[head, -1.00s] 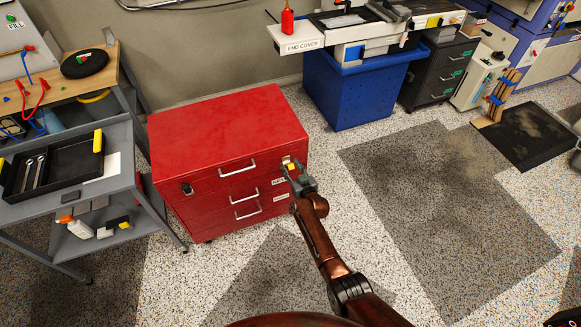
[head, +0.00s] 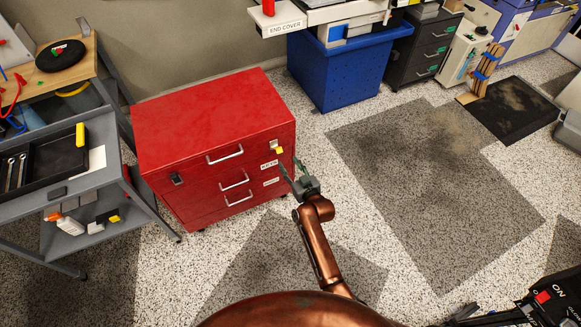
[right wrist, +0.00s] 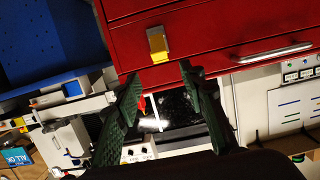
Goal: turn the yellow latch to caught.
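The yellow latch (head: 279,150) is a small yellow tab with a pale metal piece, on the front of the red cabinet (head: 210,110), near its upper right corner. It also shows in the right wrist view, where the yellow latch (right wrist: 158,46) is beyond the fingertips. My right gripper (head: 291,172) is open and empty, just below and to the right of the latch, apart from it. In the right wrist view the green fingers of my right gripper (right wrist: 158,78) are spread, with a gap between them and the latch. My left gripper is not in view.
The cabinet has drawers with metal handles (head: 225,154) and a black lock (head: 177,179) at the left. A grey cart (head: 110,190) stands left, a blue bin (head: 335,75) behind right. The floor (head: 420,180) to the right is open.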

